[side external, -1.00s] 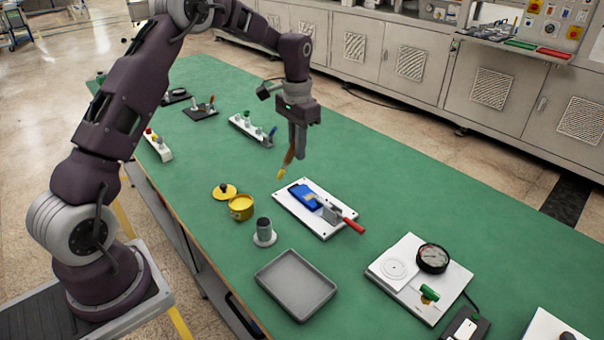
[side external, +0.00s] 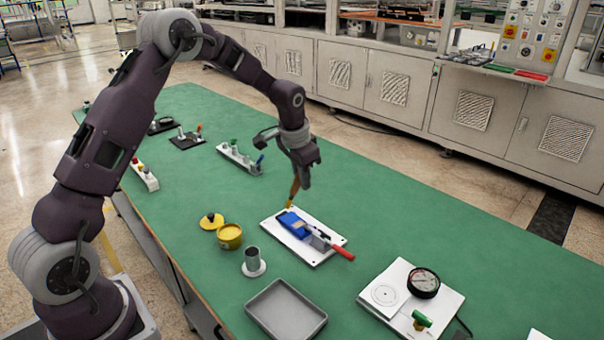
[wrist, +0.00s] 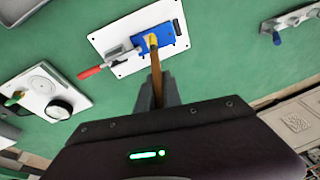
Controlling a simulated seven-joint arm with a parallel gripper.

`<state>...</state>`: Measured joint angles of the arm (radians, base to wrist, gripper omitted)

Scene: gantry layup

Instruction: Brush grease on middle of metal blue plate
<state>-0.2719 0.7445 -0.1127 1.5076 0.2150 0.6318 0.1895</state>
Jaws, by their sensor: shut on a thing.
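My gripper (side external: 303,178) is shut on a brush (side external: 294,192) with a wooden handle and a yellow tip. The brush points down, its tip by the far left end of the blue plate (side external: 292,221). The blue plate lies on a white board beside a red-handled clamp (side external: 330,245). In the wrist view the brush (wrist: 155,70) overlaps the blue plate (wrist: 167,38); whether the tip touches it I cannot tell. An open yellow pot (side external: 230,239), which looks like the grease, stands left of the board, its yellow lid (side external: 211,221) beside it.
A grey cylinder on a round base (side external: 252,261) and an empty grey tray (side external: 286,311) stand in front of the board. A white board with a gauge (side external: 424,283) is at the right.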

